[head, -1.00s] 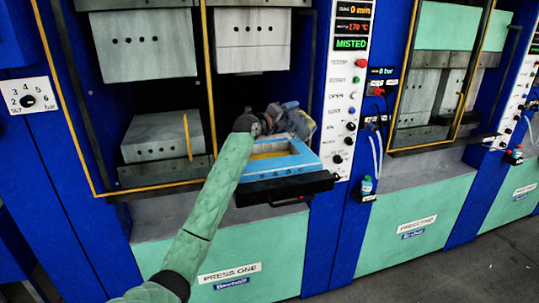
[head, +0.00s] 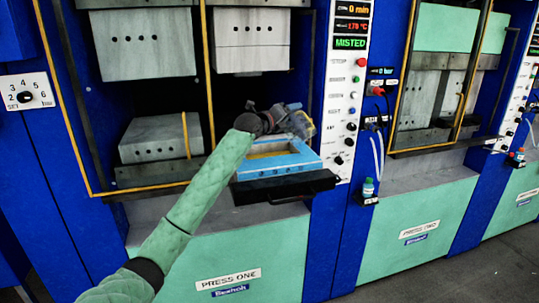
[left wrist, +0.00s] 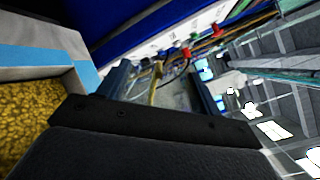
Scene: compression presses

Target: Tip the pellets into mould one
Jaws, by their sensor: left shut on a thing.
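Mould one (head: 277,171) is an open blue frame with a pale inner lip in front of press one. Yellow pellets (left wrist: 22,115) lie inside it in the left wrist view, and its blue rim (left wrist: 84,72) shows beside them. My left gripper (head: 294,112) is just above the mould's back right part. My right gripper is not in view.
A black ledge (head: 283,187) juts out under the mould's front. The grey lower block (head: 160,140) of press one is left of my arm. The control panel (head: 347,100) stands right of the mould, and a small bottle (head: 368,187) stands farther right.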

